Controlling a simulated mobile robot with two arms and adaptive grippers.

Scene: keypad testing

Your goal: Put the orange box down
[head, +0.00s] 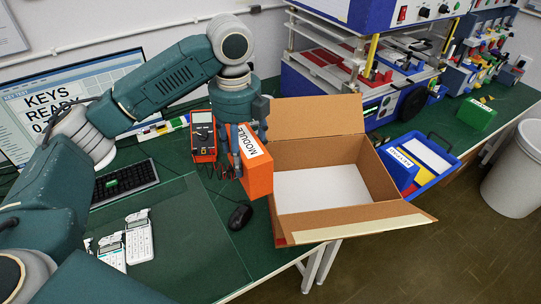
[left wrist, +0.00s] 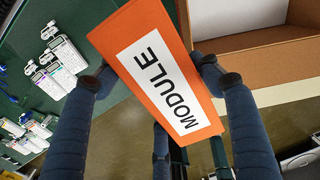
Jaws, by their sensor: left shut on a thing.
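The orange box (head: 254,168) has a white label reading MODULE. My left gripper (head: 238,160) is shut on it and holds it upright beside the left wall of an open cardboard box (head: 385,208). In the left wrist view the orange box (left wrist: 158,70) sits tilted between the two dark fingers of my left gripper (left wrist: 155,85). From the head view I cannot tell how far its lower edge is from the table. The cardboard box's white bottom is bare where it shows. My right gripper is in neither view.
A red multimeter (head: 203,137) stands just left of the orange box, and a black mouse (head: 240,216) lies below it. A keyboard (head: 125,182) and white keypads (head: 138,238) lie further left. A blue tray (head: 450,160) with items is right of the cardboard box.

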